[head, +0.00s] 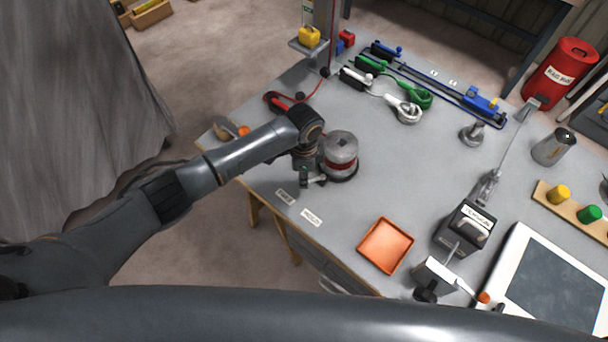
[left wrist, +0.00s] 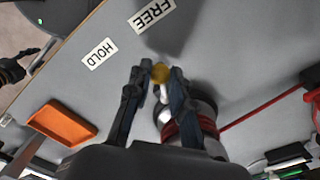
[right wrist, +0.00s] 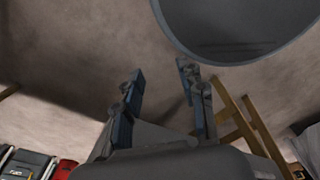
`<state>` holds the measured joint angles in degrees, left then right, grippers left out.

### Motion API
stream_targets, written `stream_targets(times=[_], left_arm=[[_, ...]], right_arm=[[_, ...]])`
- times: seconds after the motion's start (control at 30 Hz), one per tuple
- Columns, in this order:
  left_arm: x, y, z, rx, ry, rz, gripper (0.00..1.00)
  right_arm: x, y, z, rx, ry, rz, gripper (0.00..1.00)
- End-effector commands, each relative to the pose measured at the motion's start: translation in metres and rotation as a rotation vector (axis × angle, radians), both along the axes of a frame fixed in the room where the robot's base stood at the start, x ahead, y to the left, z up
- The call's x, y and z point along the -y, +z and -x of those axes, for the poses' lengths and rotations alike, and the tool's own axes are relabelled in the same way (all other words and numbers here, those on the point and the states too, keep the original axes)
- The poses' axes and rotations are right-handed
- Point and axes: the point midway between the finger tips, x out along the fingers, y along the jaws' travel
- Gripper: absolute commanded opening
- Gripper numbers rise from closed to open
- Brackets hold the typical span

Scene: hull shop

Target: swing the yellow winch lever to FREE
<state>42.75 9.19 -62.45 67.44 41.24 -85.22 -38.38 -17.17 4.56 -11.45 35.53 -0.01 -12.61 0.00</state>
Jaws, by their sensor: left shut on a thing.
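The winch (head: 341,150) is a grey drum with red line around it, standing on the bench. In the left wrist view the winch (left wrist: 200,125) is partly behind my fingers. My left gripper (head: 312,180) is beside the drum, shut on the yellow winch lever; the lever's yellow knob (left wrist: 160,73) shows between the fingertips. The lever points toward the label side, closer to the FREE label (left wrist: 152,14) than to the HOLD label (left wrist: 98,53). In the head view the knob is hidden. My right gripper (right wrist: 160,85) is open and empty, away from the winch.
An orange tray (head: 386,246) lies on the bench right of the labels. A red line runs from the winch area to a post. A black box (head: 463,228) and a tablet (head: 545,280) stand to the right. The bench around the labels is clear.

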Motion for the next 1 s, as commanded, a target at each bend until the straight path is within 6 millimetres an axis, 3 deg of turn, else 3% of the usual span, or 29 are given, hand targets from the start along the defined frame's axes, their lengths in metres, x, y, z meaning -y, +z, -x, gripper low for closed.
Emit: stream_targets(times=[0.07,0.1,0.17,0.2,0.57,1.0], left_arm=[[0.000,0.001,-0.002,0.004,0.000,0.001,0.00],[0.000,0.001,-0.002,0.004,0.001,0.001,0.30],[0.000,0.001,-0.001,0.004,0.001,0.001,0.42],[0.000,0.001,-0.001,0.004,0.001,0.001,0.43],[0.000,0.007,-0.001,0.003,0.001,0.001,0.43],[0.000,0.091,-0.002,0.005,0.000,0.002,0.43]], right_arm=[[0.000,0.000,0.000,0.000,0.000,0.000,0.40],[0.000,0.000,0.000,0.000,0.000,0.000,0.40],[0.000,0.000,0.000,0.000,0.000,0.000,0.40],[0.000,0.000,0.000,0.000,0.000,0.000,0.40],[0.001,0.000,0.001,-0.001,0.001,0.001,0.40],[0.000,0.000,0.001,-0.001,0.000,0.000,0.40]])
